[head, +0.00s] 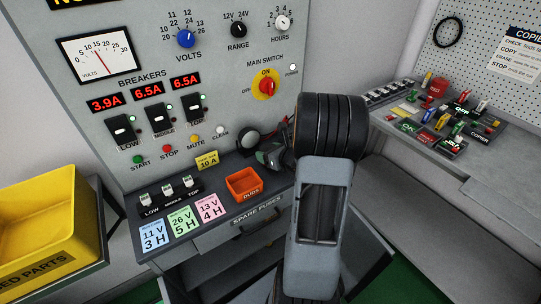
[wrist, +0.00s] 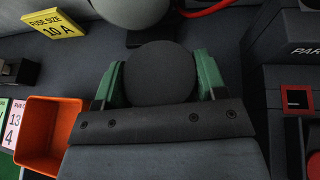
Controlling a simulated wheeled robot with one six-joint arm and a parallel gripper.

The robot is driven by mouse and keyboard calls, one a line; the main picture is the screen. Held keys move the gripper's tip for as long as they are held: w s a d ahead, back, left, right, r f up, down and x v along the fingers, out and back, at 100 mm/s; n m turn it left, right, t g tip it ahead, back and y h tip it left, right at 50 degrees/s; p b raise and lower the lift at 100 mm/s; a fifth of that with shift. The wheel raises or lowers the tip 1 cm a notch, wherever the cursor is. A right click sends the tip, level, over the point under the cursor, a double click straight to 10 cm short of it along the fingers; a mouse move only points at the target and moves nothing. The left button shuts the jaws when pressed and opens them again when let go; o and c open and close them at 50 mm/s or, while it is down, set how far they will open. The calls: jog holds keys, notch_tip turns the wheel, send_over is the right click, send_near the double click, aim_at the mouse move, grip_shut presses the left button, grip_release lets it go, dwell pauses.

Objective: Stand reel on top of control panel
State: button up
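The control panel (head: 215,75) is the upright grey board with the meter, knobs and breakers, and its top is cut off in the head view. My gripper (head: 272,156) is low in front of it at the right, over the dark ledge. In the wrist view its green fingers (wrist: 160,82) stand apart, one on each side of a dark round thing, seemingly the reel (wrist: 160,68), and appear to touch it. Its lower part is hidden behind my gripper. In the head view my arm hides most of this area.
An orange bin (head: 244,185) and a yellow fuse-size label (head: 207,160) are left of my gripper. A round grey-rimmed thing (head: 247,144) stands close behind it. A yellow parts bin (head: 45,222) is at far left. A bench with coloured switches (head: 440,125) is at right.

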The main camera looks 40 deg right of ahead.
aim_at(269, 149)
jog(key=c, duration=0.6)
jog(key=shift+r, duration=0.1)
jog(key=shift+c, duration=0.2)
jog(key=shift+r, duration=0.5)
notch_tip(269, 149, up, 2)
jog(key=shift+r+p, duration=0.1)
jog(key=shift+p, duration=0.2)
jog(key=s+a+r, duration=0.5)
jog(key=s+r, duration=0.4)
jog(key=s, duration=0.3)
jog(key=shift+s+r, duration=0.25)
jog(key=shift+r, duration=0.05)
